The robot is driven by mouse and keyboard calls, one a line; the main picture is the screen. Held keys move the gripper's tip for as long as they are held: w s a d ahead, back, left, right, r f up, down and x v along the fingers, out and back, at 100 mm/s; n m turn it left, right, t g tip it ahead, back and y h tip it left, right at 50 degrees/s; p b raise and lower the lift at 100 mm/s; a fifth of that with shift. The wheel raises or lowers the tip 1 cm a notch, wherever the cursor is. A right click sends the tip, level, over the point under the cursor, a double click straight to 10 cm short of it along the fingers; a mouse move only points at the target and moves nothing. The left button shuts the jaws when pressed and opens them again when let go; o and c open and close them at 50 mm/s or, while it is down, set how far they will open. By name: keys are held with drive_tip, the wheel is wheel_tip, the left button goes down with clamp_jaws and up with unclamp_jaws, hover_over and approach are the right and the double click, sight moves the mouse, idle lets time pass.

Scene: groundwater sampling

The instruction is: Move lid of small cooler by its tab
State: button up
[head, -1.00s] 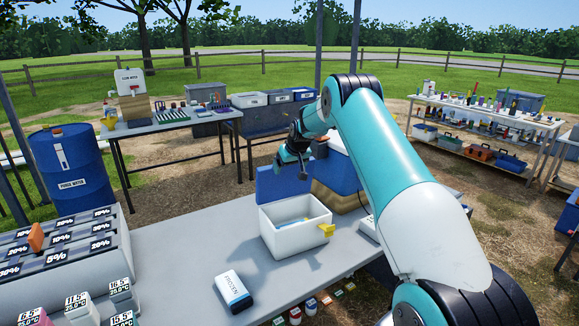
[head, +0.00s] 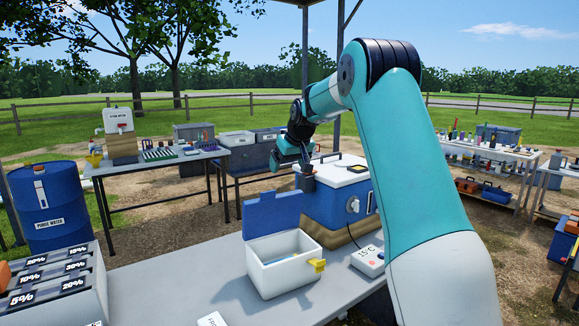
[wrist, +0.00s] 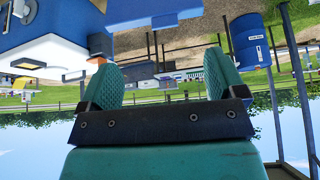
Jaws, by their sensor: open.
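The small cooler (head: 283,277) is a white box on the near table, standing open. Its blue lid (head: 272,214) stands upright at the back edge. A blue panel at the top of that view (wrist: 165,12) is probably the lid, seen upside down.
A large blue and white cooler (head: 340,200) stands right behind the small one, close under my gripper. A small meter (head: 369,260) lies to the right. A rack block (head: 55,285) sits at the left.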

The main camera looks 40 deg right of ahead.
drive_tip(key=shift+s+r, duration=0.2)
drive_tip(key=shift+r, duration=0.2)
